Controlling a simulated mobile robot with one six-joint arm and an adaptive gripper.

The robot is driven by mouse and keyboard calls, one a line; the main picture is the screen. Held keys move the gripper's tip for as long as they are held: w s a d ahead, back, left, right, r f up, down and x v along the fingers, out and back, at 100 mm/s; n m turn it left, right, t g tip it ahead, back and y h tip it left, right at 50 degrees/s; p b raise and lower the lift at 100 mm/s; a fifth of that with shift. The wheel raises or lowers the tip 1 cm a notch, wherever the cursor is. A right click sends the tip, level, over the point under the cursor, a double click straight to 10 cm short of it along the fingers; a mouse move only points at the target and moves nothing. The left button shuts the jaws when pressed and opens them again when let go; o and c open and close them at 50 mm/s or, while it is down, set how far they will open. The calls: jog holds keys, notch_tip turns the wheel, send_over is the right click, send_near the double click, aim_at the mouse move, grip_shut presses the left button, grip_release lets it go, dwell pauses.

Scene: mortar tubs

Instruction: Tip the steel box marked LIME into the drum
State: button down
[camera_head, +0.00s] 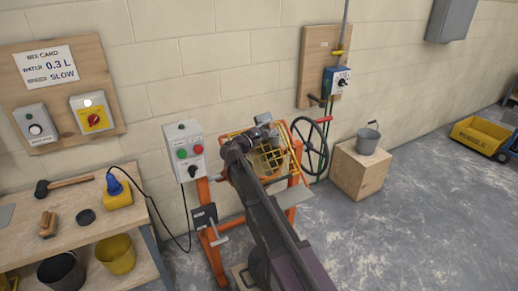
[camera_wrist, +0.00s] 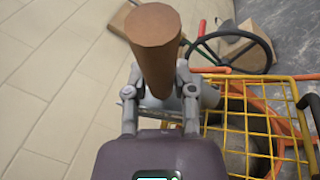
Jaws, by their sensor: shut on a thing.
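My gripper (camera_wrist: 160,95) is shut on a thick brown round handle (camera_wrist: 155,45), which stands up between the fingers in the wrist view. Grey metal (camera_wrist: 208,96) shows behind the fingers, seemingly the steel box on that handle; no LIME mark is readable. In the head view my gripper (camera_head: 250,138) is at the mixer, with a small grey metal piece (camera_head: 263,118) at its far end. The drum (camera_head: 268,162) lies behind a yellow wire guard (camera_wrist: 262,122), mostly hidden by my arm. Whether the box is over the drum's mouth I cannot tell.
A black handwheel (camera_head: 310,145) stands right of the drum, and a control box (camera_head: 187,150) left of it. A bucket (camera_head: 367,138) sits on a wooden block (camera_head: 360,170). A workbench (camera_head: 90,215) with tools is at left.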

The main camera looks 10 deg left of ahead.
jog(key=shift+d+r+p, duration=0.15)
jog(key=shift+p, duration=0.15)
jog(key=shift+w+d+r+m+g+y+p, duration=0.4)
jog(key=shift+w+d+m+g+y+p, duration=1.2)
jog(key=shift+p, duration=2.25)
jog(key=shift+w+d+r+m+g+y+p, duration=0.45)
jog(key=shift+d+g+y+p, duration=1.4)
jog(key=shift+d+p, duration=1.55)
jog(key=w+d+f+m+g+y+b, duration=0.2)
jog(key=w+d+f+g+y, duration=0.1)
jog(key=d+f+y, duration=0.4)
jog(key=shift+w+f+g+y, duration=0.35)
jog(key=shift+w+f, duration=0.1)
jog(key=shift+w, duration=0.05)
jog(key=shift+d, duration=0.1)
